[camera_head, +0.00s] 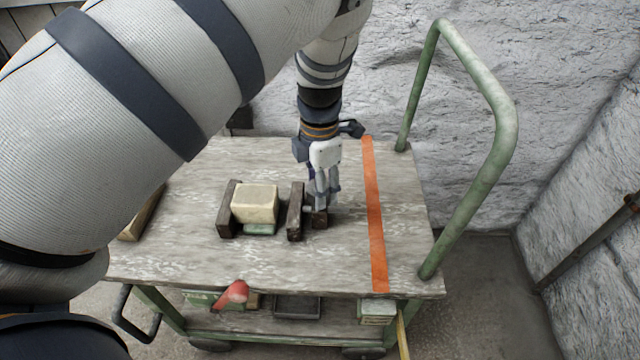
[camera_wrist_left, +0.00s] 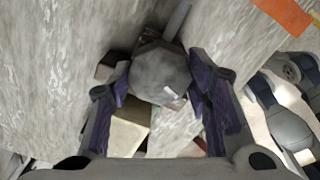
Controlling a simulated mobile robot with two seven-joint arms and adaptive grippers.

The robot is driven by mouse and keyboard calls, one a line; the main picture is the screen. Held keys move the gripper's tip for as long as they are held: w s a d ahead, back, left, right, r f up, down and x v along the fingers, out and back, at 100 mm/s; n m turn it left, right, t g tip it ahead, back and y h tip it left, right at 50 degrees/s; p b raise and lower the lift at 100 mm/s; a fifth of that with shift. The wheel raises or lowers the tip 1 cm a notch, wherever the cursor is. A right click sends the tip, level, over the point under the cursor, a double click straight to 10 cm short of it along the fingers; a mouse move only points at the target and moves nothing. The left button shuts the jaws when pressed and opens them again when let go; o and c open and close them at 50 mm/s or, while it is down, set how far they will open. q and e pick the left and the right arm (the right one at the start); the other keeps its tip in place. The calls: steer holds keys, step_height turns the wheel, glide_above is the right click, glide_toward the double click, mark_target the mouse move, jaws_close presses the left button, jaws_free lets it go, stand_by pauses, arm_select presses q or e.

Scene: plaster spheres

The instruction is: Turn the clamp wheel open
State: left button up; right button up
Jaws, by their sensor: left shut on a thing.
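The clamp stands on the cart top, with two dark upright jaws (camera_head: 228,210) (camera_head: 296,212) and a cream block (camera_head: 255,203) between them over a pale green piece (camera_head: 259,229). My left gripper (camera_head: 320,203) points down just right of the right-hand jaw. In the left wrist view the grey, faceted clamp wheel (camera_wrist_left: 160,72) sits between the purple-padded fingers, and the gripper is shut on it. The cream block also shows there below the wheel (camera_wrist_left: 124,136). In the head view the fingers mostly hide the wheel. My right gripper is not in view.
The cart top (camera_head: 190,262) is mostly bare around the clamp. An orange strip (camera_head: 375,215) crosses it to the right. A green push handle (camera_head: 478,195) rises at the right end. A wooden piece (camera_head: 141,217) lies at the left, and a red item (camera_head: 235,293) shows at the front edge.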

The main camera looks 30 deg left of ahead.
arm_select(q)
steer(key=shift+f+n, duration=0.1)
steer(key=shift+n, duration=1.6)
steer(key=o, duration=1.2)
step_height(320, 180, up, 12)
steer(key=shift+r, duration=0.1)
